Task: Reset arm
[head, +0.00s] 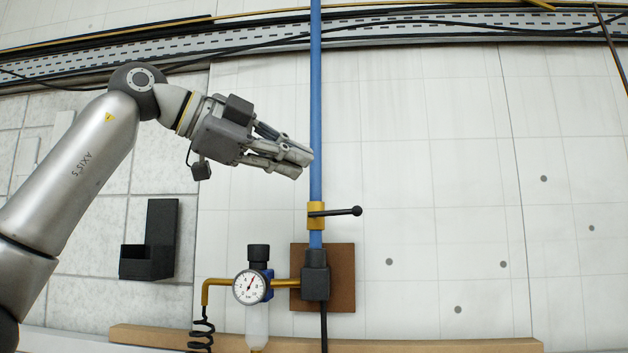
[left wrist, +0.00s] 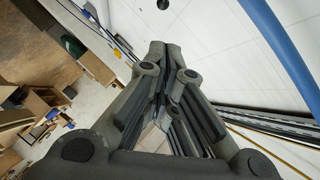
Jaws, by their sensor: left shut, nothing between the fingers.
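My left arm comes in from the left in the head view. Its gripper (head: 303,163) is shut and empty, with the fingertips just left of the blue vertical pipe. In the left wrist view the fingers of my left gripper (left wrist: 167,48) are together with nothing between them. The blue pipe (head: 316,110) also shows at the upper right of the left wrist view (left wrist: 280,50). I cannot tell whether the fingertips touch it. My right gripper is not in either view.
A yellow valve (head: 315,216) with a black lever (head: 345,211) is on the pipe below my gripper. A pressure gauge (head: 249,287) and brass tube (head: 222,282) sit lower left. A black holder (head: 160,240) is on the wall. Cable trays (head: 420,35) run along the top.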

